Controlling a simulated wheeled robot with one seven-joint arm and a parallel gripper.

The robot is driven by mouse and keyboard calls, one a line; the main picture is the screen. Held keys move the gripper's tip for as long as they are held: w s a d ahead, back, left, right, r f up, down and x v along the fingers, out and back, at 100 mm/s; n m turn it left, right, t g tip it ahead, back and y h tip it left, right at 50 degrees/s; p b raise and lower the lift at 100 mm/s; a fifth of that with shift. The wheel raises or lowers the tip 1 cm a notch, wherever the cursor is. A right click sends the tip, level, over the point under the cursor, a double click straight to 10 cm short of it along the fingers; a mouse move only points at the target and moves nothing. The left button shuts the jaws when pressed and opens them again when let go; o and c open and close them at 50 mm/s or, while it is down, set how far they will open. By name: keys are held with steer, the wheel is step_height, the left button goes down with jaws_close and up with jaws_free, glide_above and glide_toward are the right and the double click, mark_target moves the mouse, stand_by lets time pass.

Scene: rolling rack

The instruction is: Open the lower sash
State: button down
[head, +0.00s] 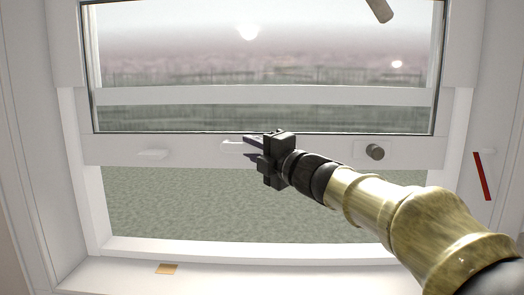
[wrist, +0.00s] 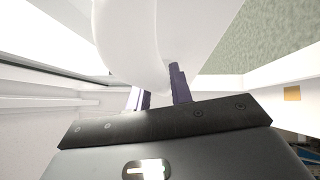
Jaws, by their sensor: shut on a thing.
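The lower sash (head: 110,151) is a white frame with a dark-edged pane. Its bottom rail stands well above the sill, and an open gap below shows green ground. A pale handle (head: 232,146) sits on the middle of the rail, with a white lift (head: 152,154) to its left and a dark round knob (head: 375,152) to its right. My gripper (head: 252,147) is shut on the middle handle. In the wrist view, its dark fingers (wrist: 162,92) are at a large white curved piece (wrist: 128,40), which hides part of the grip.
The white sill (head: 230,272) runs below, with a small orange-tan piece (head: 167,269) on it. A red strip (head: 482,176) is on the right jamb. A brown rod-like end (head: 379,9) shows at the top right. The gap under the rail looks clear.

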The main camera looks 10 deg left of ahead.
steer(key=c, duration=1.3)
jaws_free()
steer(key=shift+o, duration=0.2)
steer(key=shift+s+d+f+b, duration=0.15)
steer(key=shift+s+d+b, duration=0.05)
steer(key=shift+d+b, duration=0.15)
steer(key=b+v, duration=0.6)
steer(key=v, duration=1)
steer(key=shift+s+d+b, duration=0.2)
steer(key=shift+b, duration=0.1)
